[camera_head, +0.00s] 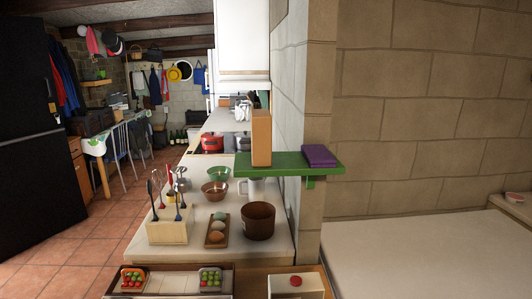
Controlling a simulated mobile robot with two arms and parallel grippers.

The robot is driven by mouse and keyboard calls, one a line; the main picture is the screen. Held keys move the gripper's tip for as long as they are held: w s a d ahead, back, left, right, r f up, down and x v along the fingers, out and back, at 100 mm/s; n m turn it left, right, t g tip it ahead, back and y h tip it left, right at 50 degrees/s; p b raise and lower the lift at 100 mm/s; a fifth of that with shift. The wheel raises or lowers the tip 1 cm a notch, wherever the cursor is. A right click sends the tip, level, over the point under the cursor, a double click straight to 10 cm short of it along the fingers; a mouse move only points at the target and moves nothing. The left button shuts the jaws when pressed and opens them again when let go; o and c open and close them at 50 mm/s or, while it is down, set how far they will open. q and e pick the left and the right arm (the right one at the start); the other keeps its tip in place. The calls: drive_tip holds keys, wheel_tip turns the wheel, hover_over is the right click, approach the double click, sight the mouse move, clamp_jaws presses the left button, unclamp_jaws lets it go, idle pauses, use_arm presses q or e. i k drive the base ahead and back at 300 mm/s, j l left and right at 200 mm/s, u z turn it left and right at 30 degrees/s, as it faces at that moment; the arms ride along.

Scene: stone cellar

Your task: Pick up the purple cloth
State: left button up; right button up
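The purple cloth (320,155) lies folded flat on the right part of a green wall shelf (287,170). The shelf is fixed at the wall corner, above the right edge of a counter. An upright orange-brown box (261,138) stands on the same shelf, left of the cloth, with a gap between them. Neither of my grippers shows in the head view.
Below the shelf, the counter (272,246) holds a brown pot (258,221), a tray of eggs (217,231), a utensil holder (167,232) and bowls (215,188). Tiled floor (70,250) is open at left.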

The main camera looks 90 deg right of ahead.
sight(317, 156)
drive_tip(key=z, duration=3.45)
drive_tip(key=k+z, duration=0.15)
drive_tip(key=z, duration=0.25)
drive_tip(key=k+j+z, duration=0.1)
drive_tip(key=z, duration=0.25)
